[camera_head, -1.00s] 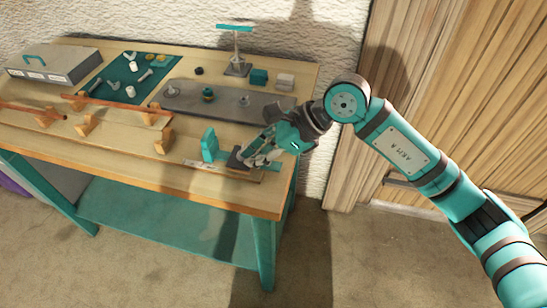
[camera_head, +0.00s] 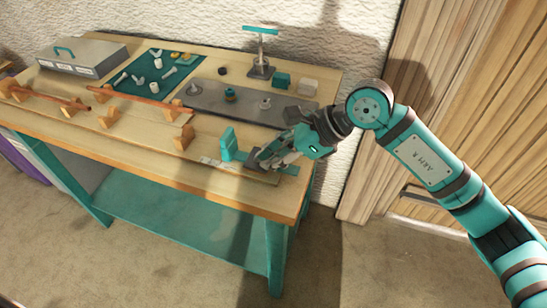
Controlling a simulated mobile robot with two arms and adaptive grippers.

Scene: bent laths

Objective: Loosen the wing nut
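A grey plate (camera_head: 248,107) lies along the back right of the workbench. Several small upright pieces stand on it: a grey one at its left (camera_head: 193,90), a dark green and brassy one in the middle (camera_head: 230,94) and a grey one at its right (camera_head: 265,104). They are too small to tell which is the wing nut. My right gripper (camera_head: 258,162) is low over the front right of the bench, in front of the plate. It is just right of an upright teal block (camera_head: 228,144). Its fingertips are too small and dark to read. My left gripper is not in view.
A teal mat (camera_head: 150,68) with bolts and small parts lies left of the plate. Wooden blocks carry reddish laths (camera_head: 150,101) at the left. A grey case (camera_head: 80,58) and a teal-topped stand (camera_head: 261,50) are at the back. A flat strip (camera_head: 215,162) lies near the gripper.

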